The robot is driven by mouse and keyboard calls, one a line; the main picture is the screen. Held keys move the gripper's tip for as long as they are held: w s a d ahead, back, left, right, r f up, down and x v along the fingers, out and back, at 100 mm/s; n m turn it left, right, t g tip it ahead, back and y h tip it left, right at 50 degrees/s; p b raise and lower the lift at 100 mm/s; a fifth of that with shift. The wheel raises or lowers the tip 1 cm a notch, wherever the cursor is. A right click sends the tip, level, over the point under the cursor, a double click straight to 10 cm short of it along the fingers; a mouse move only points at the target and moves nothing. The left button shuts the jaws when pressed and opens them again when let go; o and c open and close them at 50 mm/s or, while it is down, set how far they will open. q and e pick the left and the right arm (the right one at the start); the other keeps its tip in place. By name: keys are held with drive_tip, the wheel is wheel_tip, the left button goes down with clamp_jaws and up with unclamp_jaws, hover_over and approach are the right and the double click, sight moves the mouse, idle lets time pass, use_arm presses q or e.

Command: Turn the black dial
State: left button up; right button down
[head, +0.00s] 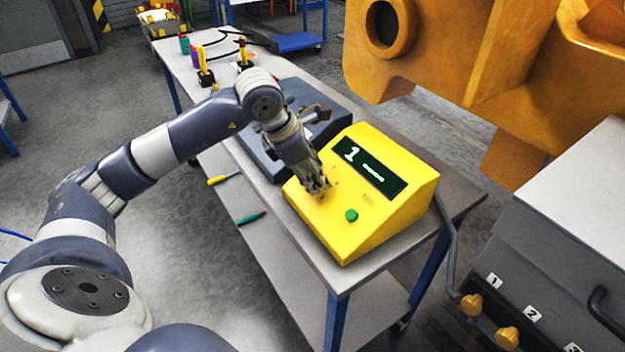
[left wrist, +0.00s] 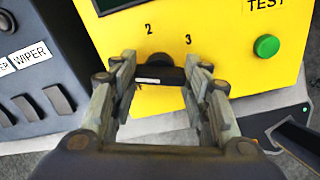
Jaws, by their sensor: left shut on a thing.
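The yellow box (head: 390,222) stands on the grey worktable, and its dark display (head: 369,167) reads "1" and a dash. The black dial (left wrist: 160,61) is on the yellow face in the left wrist view, near the printed numbers 2 and 3. My left gripper (head: 318,188) is at the box's sloped face. In the left wrist view its fingers (left wrist: 160,77) are shut on the dial from both sides. The gripper hides the dial in the head view. The green button (head: 351,215), labelled TEST in the left wrist view (left wrist: 266,46), is beside the gripper. My right gripper is not in view.
A dark switch unit (left wrist: 40,75) with rocker switches stands beside the yellow box. A large orange casting (head: 450,60) hangs over the right side. A grey cabinet (head: 550,215) with yellow knobs is at the right. Two screwdrivers lie on the table's lower shelf.

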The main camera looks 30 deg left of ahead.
use_arm(q)
drive_tip(key=shift+m+b, duration=0.55)
drive_tip(key=shift+m, duration=0.35)
drive_tip(key=o, duration=1.1)
drive_tip(key=shift+c, duration=0.2)
drive_tip(key=v, duration=1.2)
